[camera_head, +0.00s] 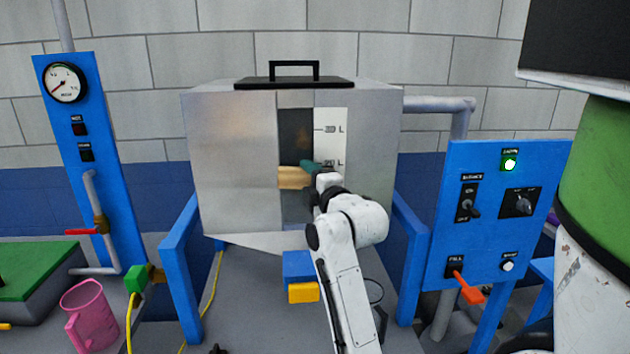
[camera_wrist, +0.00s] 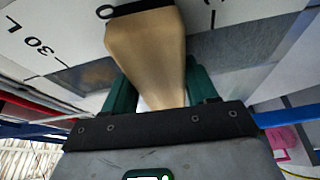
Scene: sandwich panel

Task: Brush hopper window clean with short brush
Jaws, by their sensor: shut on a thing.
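The hopper (camera_head: 235,150) is a grey metal box on blue legs. Its window (camera_head: 296,122) is a narrow dark upright strip, with a white litre scale (camera_head: 331,120) at its right. A brown smudge (camera_head: 303,140) is on the upper window; a brownish patch also shows in the wrist view (camera_wrist: 97,74). My gripper (camera_head: 312,168) is in front of the window, with its green fingers shut on the short brush. The brush's tan wooden body (camera_head: 293,178) lies crosswise over the window's middle; it fills the wrist view's centre (camera_wrist: 148,50). Its bristles, and whether they touch the glass, cannot be made out.
A blue control panel (camera_head: 490,230) with switches and an orange lever stands right. A blue gauge post (camera_head: 85,160) stands left. A pink mug (camera_head: 88,315) and a green-topped block (camera_head: 40,268) are lower left. A blue and yellow block (camera_head: 300,270) is below the hopper.

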